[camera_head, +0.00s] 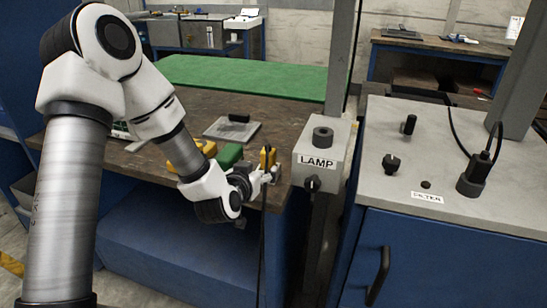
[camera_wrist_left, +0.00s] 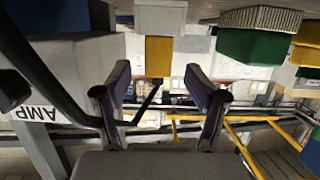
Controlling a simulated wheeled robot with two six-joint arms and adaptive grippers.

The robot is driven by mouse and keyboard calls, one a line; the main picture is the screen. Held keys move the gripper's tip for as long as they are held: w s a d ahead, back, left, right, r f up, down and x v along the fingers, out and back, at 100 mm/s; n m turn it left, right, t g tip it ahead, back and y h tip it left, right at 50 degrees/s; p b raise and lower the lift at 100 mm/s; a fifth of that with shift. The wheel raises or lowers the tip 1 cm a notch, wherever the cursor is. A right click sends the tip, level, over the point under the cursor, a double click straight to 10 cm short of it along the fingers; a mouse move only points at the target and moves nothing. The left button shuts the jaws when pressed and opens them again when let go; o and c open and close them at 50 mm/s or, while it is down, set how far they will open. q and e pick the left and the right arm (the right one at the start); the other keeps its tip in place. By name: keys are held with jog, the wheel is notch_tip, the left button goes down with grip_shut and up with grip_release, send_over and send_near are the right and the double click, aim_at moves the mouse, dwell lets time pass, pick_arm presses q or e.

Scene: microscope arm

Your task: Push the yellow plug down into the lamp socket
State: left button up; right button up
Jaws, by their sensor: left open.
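The lamp socket (camera_head: 322,137) is a dark round collar on top of the pale box marked LAMP (camera_head: 313,164). Part of that box's upside-down label (camera_wrist_left: 36,113) shows at the left of the left wrist view. The yellow plug (camera_head: 267,156) stands at the table's right edge, left of the LAMP box. In the left wrist view a yellow block (camera_wrist_left: 159,56), likely the plug, lies beyond the fingers and between their lines. My left gripper (camera_head: 271,174) is open and empty, low beside the plug; contact cannot be told. My right gripper is not in view.
A green block (camera_head: 229,155) and a yellow block (camera_head: 190,156) sit left of the plug. A grey plate (camera_head: 232,130) lies behind. The FILTER cabinet (camera_head: 455,240), with knobs and a cabled black plug (camera_head: 474,176), stands at right. A grey post rises behind the LAMP box.

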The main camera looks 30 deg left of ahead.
aim_at(266, 162)
pick_arm(q)
jog(key=x, duration=0.7)
jog(key=shift+w+r+p, duration=0.1)
jog(key=shift+w+p, duration=0.2)
jog(key=shift+p, duration=0.1)
jog(key=shift+r, duration=0.1)
jog(key=c, duration=0.3)
jog(key=shift+s, duration=0.1)
grip_shut()
